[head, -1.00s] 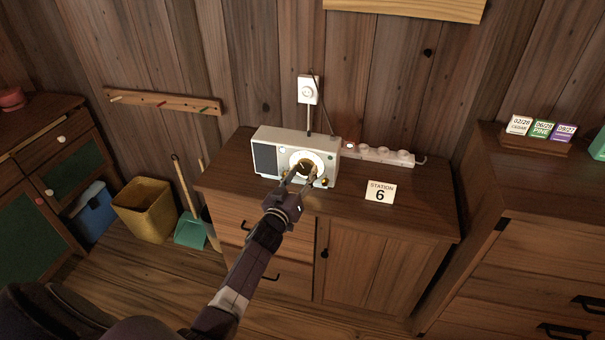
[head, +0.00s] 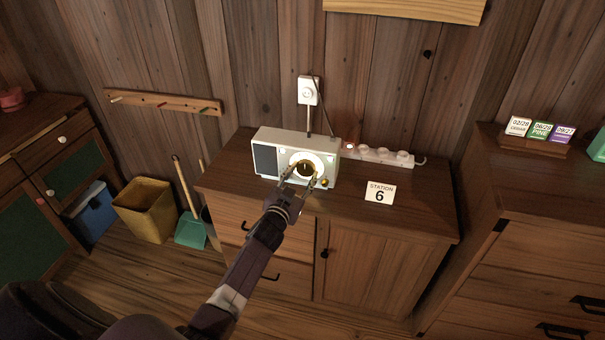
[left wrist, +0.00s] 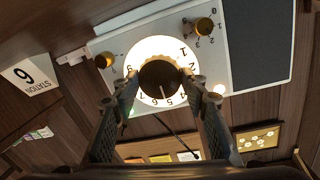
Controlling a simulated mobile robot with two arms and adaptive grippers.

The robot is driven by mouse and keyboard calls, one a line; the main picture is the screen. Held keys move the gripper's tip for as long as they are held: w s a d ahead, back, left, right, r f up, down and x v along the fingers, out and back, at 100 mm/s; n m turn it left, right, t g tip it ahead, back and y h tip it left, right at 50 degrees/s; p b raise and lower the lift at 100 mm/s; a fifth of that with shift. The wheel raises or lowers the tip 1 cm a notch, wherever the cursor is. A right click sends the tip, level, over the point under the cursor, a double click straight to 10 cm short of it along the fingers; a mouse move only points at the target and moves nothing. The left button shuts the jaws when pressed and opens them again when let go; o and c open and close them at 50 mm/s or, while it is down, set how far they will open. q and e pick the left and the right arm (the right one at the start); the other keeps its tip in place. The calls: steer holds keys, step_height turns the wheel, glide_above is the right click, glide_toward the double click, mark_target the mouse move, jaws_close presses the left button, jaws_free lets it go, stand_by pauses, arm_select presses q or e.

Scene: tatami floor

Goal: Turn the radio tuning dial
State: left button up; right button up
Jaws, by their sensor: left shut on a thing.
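The white radio (head: 265,143) stands on the wooden cabinet, with a dark speaker grille at its left. Its round brown tuning dial (head: 305,168) sits in a lit, numbered ring. The dial also shows in the left wrist view (left wrist: 159,80), where a pale pointer line points down toward the 5 and 6. My left gripper (head: 301,178) is at the radio's front, its two fingers on either side of the dial and shut on it. The fingers hide part of the ring. A white card (head: 380,193) reading "STATION 6" stands right of the radio. My right gripper is not in view.
A white power strip (head: 380,154) lies behind on the cabinet top (head: 349,204). A small knob (head: 324,182) sits at the radio's lower right. A cord runs up to a wall box (head: 308,91). The cabinet top around the card is mostly clear.

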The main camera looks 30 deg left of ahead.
arm_select(q)
steer(key=m, duration=0.5)
steer(key=shift+g+y, duration=0.3)
steer(key=shift+y, duration=0.1)
steer(key=shift+m, duration=0.3)
steer(key=o, duration=1.2)
steer(key=shift+s, duration=0.1)
steer(key=v, duration=1.2)
